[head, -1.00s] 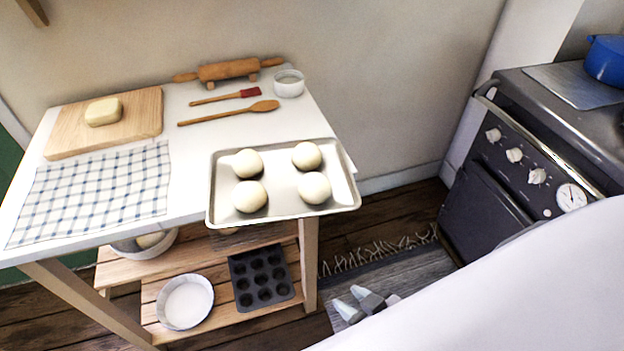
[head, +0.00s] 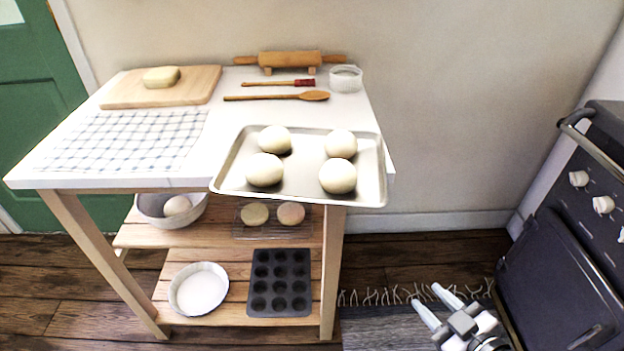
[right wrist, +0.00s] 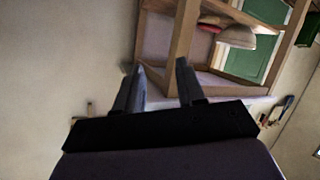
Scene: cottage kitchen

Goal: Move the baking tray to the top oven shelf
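The baking tray (head: 305,168) is a shallow silver metal tray bearing several pale dough balls (head: 265,170). It lies at the front right corner of the white worktop and juts past its front edge. The dark oven (head: 558,272) stands at the right edge of the head view, partly cut off. Its front looks closed, so its shelves are hidden. My right gripper (head: 437,300) is low over the rug, right of the table and apart from the tray. In the right wrist view its fingers (right wrist: 160,82) are spread with nothing between them. My left gripper is out of view.
Lower shelves hold a muffin tin (head: 280,283) and bowls. Floor lies between table and oven.

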